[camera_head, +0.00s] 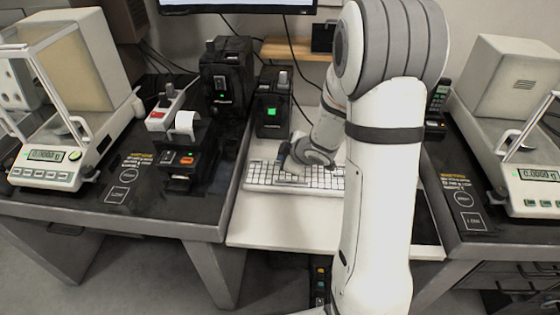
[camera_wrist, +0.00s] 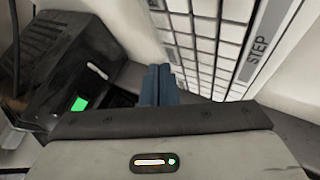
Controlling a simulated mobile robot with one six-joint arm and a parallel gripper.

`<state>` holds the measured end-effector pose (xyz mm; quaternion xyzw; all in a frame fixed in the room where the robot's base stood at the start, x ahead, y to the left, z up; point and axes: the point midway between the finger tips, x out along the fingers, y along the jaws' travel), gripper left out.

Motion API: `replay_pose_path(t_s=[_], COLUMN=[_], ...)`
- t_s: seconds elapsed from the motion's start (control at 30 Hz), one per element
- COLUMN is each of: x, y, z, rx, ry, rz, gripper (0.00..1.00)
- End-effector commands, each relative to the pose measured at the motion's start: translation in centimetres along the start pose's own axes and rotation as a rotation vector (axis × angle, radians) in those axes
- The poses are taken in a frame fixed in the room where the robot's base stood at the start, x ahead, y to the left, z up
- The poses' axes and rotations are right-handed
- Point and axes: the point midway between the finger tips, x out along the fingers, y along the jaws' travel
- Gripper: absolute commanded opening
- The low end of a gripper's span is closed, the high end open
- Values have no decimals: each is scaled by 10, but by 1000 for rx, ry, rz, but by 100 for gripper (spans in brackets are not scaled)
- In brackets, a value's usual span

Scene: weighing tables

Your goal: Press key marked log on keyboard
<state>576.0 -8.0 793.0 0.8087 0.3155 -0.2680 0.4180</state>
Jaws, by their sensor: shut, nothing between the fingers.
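A white keyboard (camera_head: 325,181) lies on the light middle tabletop, with its right part behind my arm in the head view. In the wrist view the keyboard (camera_wrist: 206,38) runs up from the centre, with rows of pale keys. A large grey key there reads STEP (camera_wrist: 259,48). No key marked log can be read in either view. My gripper (camera_head: 282,158) is over the keyboard's left part in the head view. Its blue fingers (camera_wrist: 160,72) are shut and empty in the wrist view, beside the keyboard's edge. Whether they touch a key cannot be told.
A black device with a green screen (camera_head: 272,110) stands behind the keyboard; it is close on the left in the wrist view (camera_wrist: 85,70). A small orange-trimmed printer (camera_head: 188,155) and a balance (camera_head: 50,155) stand left. Another balance (camera_head: 538,175) stands right. The tabletop's front (camera_head: 285,225) is clear.

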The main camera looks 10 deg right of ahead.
Motion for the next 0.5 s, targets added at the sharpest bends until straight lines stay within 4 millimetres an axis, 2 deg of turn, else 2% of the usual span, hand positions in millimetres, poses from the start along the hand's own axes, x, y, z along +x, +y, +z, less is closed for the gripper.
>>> replay_pose_path(t_s=[0.5], x=[-7], y=[5], z=[-6], rx=[0], ry=[1], rz=[0], gripper=[0])
